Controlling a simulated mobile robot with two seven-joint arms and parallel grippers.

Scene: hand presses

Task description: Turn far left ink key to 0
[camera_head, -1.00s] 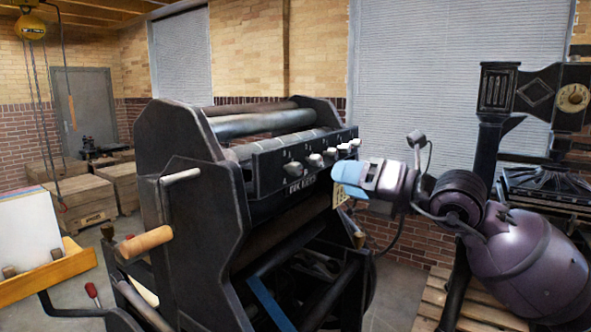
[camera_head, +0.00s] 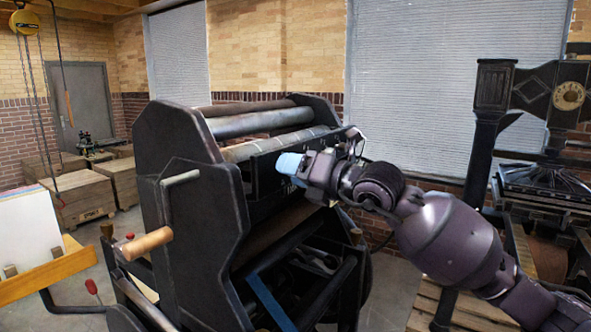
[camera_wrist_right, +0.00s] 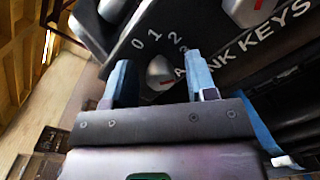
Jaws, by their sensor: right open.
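My right gripper (camera_head: 288,163) is at the left end of the black ink key panel (camera_head: 262,172) on the press. The right wrist view shows its two blue fingers (camera_wrist_right: 157,62) apart, one on each side of a grey-white ink key (camera_wrist_right: 160,72) with a red mark low on it. The numbers 0, 1, 2 and 3 are printed in an arc above this key, the 3 partly covered by a finger. I cannot tell whether the fingers touch it or which number it points at. In the head view the gripper and arm hide the keys. My left gripper is out of view.
Another ink key (camera_wrist_right: 250,10) sits close by, near the "INK KEYS" lettering. The press (camera_head: 200,200) has a wooden-handled crank (camera_head: 147,243) at left. A second press (camera_head: 495,120) stands at right. A paper tray (camera_head: 45,275) is at far left.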

